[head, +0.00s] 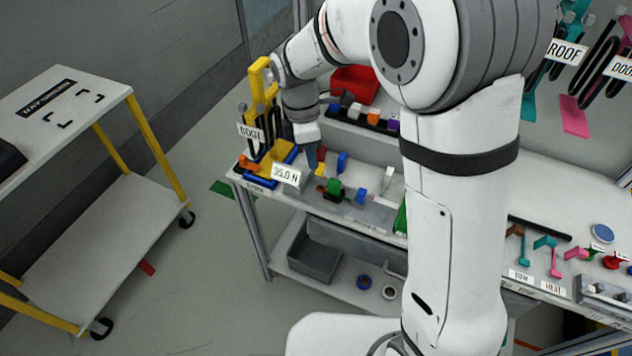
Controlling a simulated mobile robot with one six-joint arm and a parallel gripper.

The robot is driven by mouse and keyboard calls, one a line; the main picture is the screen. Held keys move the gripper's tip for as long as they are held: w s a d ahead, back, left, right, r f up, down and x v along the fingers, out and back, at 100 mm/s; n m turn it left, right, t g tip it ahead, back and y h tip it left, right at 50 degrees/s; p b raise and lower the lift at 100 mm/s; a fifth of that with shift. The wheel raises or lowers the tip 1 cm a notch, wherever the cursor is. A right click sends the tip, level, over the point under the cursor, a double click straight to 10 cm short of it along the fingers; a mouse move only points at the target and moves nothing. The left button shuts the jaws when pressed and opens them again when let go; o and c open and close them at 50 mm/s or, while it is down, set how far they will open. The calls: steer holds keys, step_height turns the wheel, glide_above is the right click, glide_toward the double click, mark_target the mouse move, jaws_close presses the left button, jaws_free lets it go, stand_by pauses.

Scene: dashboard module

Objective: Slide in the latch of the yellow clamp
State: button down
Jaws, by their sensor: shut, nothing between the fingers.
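A small yellow piece, which looks like the yellow clamp (320,170), sits on the bench top among other small coloured clamps. Its latch is too small to make out. My gripper (312,160) points down just above and to the left of this yellow piece, with its fingers shut and nothing held. I cannot tell whether the fingertips touch the clamp.
A sign reading "35.0 N" (286,175) stands close left of my gripper, beside a blue tray (262,182) and a tall yellow tool (262,80). Blue (342,162) and green (333,187) clamps are close right. A red bin (355,84) is behind.

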mark_target(323, 171)
steer(key=s+n+t+b, duration=0.2)
steer(key=s+n+t, duration=0.25)
steer(key=n, duration=0.75)
steer(key=shift+g+y, duration=0.35)
steer(key=shift+y, duration=0.05)
steer(key=shift+w+d+f, duration=0.15)
steer(key=shift+w+f, duration=0.6)
steer(key=shift+f, duration=0.45)
steer(key=shift+w+d+f, duration=0.15)
steer(key=shift+w+f, duration=0.6)
steer(key=shift+f, duration=0.45)
steer(key=shift+w+d+f, duration=0.15)
steer(key=shift+w+f, duration=0.6)
steer(key=shift+f, duration=0.45)
steer(key=shift+r+p, duration=0.15)
steer(key=shift+p, duration=0.25)
